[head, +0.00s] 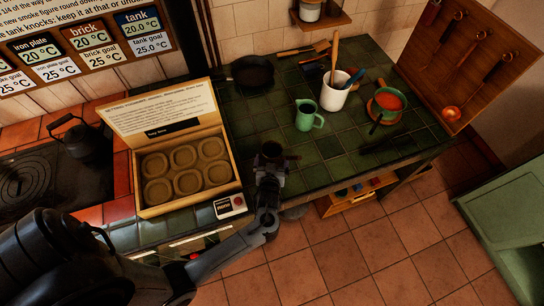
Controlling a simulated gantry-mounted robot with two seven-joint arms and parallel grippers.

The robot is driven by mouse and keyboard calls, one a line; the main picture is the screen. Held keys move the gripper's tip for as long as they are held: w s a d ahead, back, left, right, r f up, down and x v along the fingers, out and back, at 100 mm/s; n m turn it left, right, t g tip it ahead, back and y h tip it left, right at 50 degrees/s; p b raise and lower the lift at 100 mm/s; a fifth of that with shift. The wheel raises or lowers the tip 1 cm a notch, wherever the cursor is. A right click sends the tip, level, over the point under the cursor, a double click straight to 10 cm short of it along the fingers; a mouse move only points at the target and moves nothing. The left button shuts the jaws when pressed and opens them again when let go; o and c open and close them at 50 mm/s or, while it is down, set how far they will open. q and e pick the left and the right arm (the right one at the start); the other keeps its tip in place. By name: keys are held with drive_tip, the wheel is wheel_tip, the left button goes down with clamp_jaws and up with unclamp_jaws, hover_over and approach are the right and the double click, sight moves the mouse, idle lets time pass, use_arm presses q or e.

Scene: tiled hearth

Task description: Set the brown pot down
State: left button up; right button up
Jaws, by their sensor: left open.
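My left arm reaches in from the lower left. My right gripper is not in view.
Left of the pot is an open box (190,208) with several round hollows. Behind are a black pan (251,72), a green jug (307,116), a white crock (335,95) with utensils and a bowl of orange food (389,101). Some tiles right of the gripper are clear.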

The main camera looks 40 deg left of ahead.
use_arm(q)
drive_tip(key=s+d+r+m+g+h, duration=0.2)
drive_tip(key=s+d+r+m+h, duration=0.1)
drive_tip(key=s, duration=0.4)
drive_tip(key=s+d+r+m+g+h, duration=0.2)
drive_tip(key=s+r, duration=0.3)
drive_tip(key=s, duration=0.3)
drive_tip(key=s+d+r+m+g+h, duration=0.3)
drive_tip(key=s+d+r+m, duration=0.1)
drive_tip(key=s, duration=0.3)
drive_tip(key=shift+s+d+m+h+p, duration=0.15)
drive_tip(key=shift+s+m+h+p, duration=0.05)
drive_tip(key=shift+m+h+p, duration=0.1)
